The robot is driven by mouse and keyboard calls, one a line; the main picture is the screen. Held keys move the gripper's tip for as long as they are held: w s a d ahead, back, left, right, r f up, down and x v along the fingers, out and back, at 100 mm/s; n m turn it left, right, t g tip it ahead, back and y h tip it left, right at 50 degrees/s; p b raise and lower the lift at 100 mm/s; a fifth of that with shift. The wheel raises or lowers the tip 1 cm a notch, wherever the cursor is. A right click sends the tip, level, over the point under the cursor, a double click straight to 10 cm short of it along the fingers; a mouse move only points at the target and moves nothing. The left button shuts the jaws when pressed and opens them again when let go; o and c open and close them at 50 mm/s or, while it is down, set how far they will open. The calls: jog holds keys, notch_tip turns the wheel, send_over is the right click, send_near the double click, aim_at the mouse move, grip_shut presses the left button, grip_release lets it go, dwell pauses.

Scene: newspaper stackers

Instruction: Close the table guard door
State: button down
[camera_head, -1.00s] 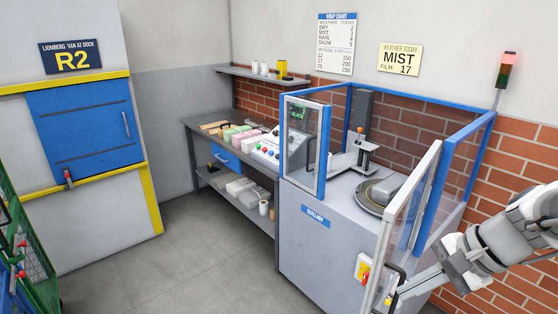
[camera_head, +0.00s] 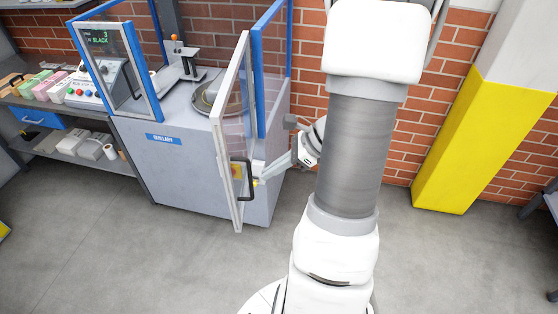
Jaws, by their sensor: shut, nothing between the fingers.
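The table guard door (camera_head: 228,95) is a clear panel in a pale grey frame, standing swung out from the front of the machine (camera_head: 180,170). It has a dark handle (camera_head: 246,182) on its lower part. My gripper (camera_head: 259,180) is shut and empty, just right of the door's lower part and close to the handle. I cannot tell whether it touches the door. A round turntable (camera_head: 205,98) sits on the machine top.
A bench (camera_head: 60,103) with coloured stacks and a control box (camera_head: 92,82) stands left of the machine. A yellow-faced pillar (camera_head: 455,160) stands at the right. Grey floor (camera_head: 100,250) is clear in front. My arm hides part of the brick wall.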

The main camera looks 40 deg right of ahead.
aim_at(232, 184)
jog(key=w+a+f, duration=0.2)
jog(key=a, duration=0.1)
jog(key=w+a, duration=0.1)
jog(key=w, duration=0.1)
jog(key=shift+a+f+p, duration=0.3)
jog(key=shift+f+p, duration=0.05)
jog(key=shift+f, duration=0.05)
jog(key=shift+w+a, duration=0.3)
jog(key=shift+w, duration=0.1)
